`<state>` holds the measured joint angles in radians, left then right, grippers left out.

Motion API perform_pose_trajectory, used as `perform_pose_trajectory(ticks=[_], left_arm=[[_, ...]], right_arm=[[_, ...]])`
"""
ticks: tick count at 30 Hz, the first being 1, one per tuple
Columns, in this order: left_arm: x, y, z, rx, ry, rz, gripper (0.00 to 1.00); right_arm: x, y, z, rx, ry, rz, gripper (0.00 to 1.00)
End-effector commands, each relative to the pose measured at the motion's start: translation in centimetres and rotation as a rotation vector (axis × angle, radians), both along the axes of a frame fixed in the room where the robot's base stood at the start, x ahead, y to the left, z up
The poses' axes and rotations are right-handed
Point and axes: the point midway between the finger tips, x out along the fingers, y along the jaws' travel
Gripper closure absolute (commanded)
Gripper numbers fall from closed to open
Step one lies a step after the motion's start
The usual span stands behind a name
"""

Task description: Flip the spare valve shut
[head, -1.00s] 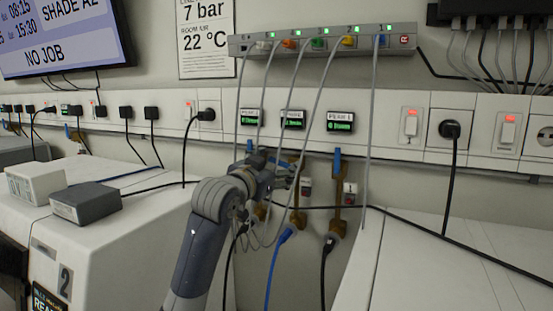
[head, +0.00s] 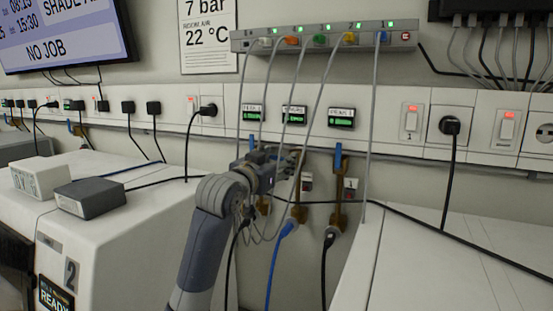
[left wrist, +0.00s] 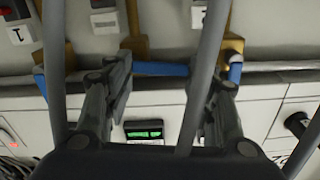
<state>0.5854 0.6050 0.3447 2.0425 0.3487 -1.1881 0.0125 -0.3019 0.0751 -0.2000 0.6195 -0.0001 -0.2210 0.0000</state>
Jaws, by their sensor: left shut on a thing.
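A row of brass valves with blue levers hangs under the wall rail. In the head view the right valve (head: 338,195) has its blue lever (head: 338,157) upright. My left gripper (head: 288,162) is at the middle valve (head: 299,205) and covers its lever there. In the left wrist view, which is upside down, this lever (left wrist: 162,69) lies sideways between the fingers of my left gripper (left wrist: 172,75), which is shut on it. I cannot read which one is the spare.
Grey cables hang from the port strip (head: 325,38) in front of the valves and pass close to my left arm. A blue hose (head: 273,265) and black hoses run down below. White machines stand at left (head: 150,225) and right (head: 440,265).

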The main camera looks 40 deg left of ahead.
Motion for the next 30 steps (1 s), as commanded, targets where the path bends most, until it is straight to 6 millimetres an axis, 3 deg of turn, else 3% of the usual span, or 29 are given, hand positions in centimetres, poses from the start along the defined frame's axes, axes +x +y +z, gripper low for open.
perform_pose_trajectory(ticks=[5, 14, 15, 17, 30], left_arm=[[-0.06, 0.17, 0.01, -0.127, -0.05, 0.001, 0.72], [-0.1, 0.21, 0.01, -0.138, -0.056, 0.001, 0.72], [-0.1, 0.21, 0.02, -0.138, -0.056, 0.001, 0.4], [-0.1, 0.2, 0.0, -0.137, -0.054, 0.002, 0.28], [-0.66, -0.08, -0.25, -0.136, -0.048, 0.0, 0.28]], right_arm=[[0.03, -0.23, 0.46, -0.003, -0.001, 0.001, 1.0], [0.08, -0.56, 0.42, -0.006, -0.002, 0.002, 1.0], [0.09, -0.58, 0.42, -0.007, -0.002, 0.002, 1.0], [0.09, -0.6, 0.42, -0.007, -0.002, 0.002, 1.0], [0.35, -0.45, 0.4, -0.005, -0.005, 0.001, 1.0]])
